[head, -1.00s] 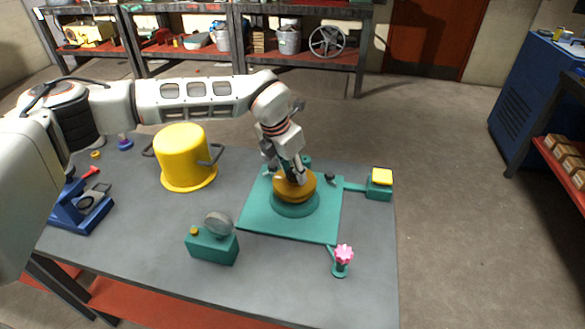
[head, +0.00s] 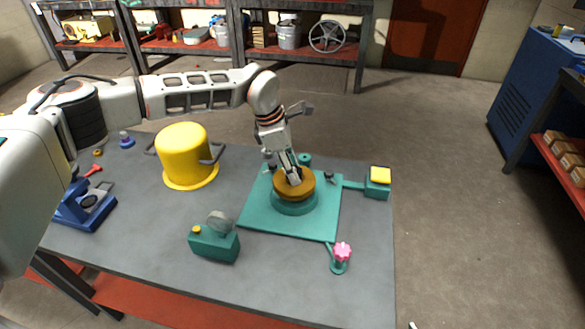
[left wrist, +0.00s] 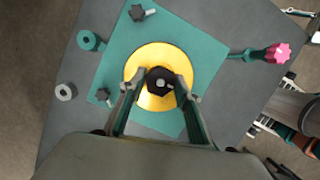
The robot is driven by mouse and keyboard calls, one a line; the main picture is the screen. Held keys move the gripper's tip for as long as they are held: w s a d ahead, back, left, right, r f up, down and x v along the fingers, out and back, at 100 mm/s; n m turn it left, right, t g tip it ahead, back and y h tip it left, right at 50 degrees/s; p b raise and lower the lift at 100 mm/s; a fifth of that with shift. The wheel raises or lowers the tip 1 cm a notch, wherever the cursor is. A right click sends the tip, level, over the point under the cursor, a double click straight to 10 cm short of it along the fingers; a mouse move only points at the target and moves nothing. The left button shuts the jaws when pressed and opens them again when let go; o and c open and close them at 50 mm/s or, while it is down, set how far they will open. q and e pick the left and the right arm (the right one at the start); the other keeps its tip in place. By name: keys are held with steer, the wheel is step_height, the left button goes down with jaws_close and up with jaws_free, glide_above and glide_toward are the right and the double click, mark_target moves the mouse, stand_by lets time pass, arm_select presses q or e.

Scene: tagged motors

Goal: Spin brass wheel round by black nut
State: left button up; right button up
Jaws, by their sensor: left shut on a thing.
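The brass wheel (head: 304,187) lies flat on a round green base in the middle of the green plate (head: 262,215). In the left wrist view the brass wheel (left wrist: 150,102) shows as a yellow disc with the black nut (left wrist: 160,81) at its centre. My left gripper (head: 293,181) reaches down onto the wheel from above. In the left wrist view its two fingers (left wrist: 159,86) stand on either side of the black nut and are shut on it. The nut is mostly hidden by the fingers in the head view. My right gripper is not in view.
A yellow pot-like cover (head: 184,155) stands left of the plate. A green box with a grey disc (head: 213,243) is in front. A pink knob (head: 343,252) and a yellow-topped green box (head: 377,190) are on the right. Black star knobs (left wrist: 138,13) stand on the plate.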

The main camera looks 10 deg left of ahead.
arm_select(q)
steer(key=o, duration=1.1)
steer(key=shift+a, duration=0.1)
steer(key=shift+o, duration=0.2)
steer(key=n, duration=0.2)
steer(key=shift+n+t, duration=0.4)
steer(key=n, duration=0.1)
steer(key=n+b, duration=0.1)
steer(key=n, duration=0.1)
steer(key=n+t+y, duration=0.1)
steer(key=shift+s+d+f+n, duration=0.1)
steer(key=shift+s+d+n, duration=0.05)
steer(key=shift+d+n, duration=0.15)
steer(key=n+b, duration=0.1)
steer(key=n, duration=0.1)
steer(key=n+y+b, duration=0.1)
steer(key=n, duration=0.2)
steer(key=shift+t+y, duration=0.3)
steer(key=shift+n+y, duration=0.3)
steer(key=shift+n, duration=0.9)
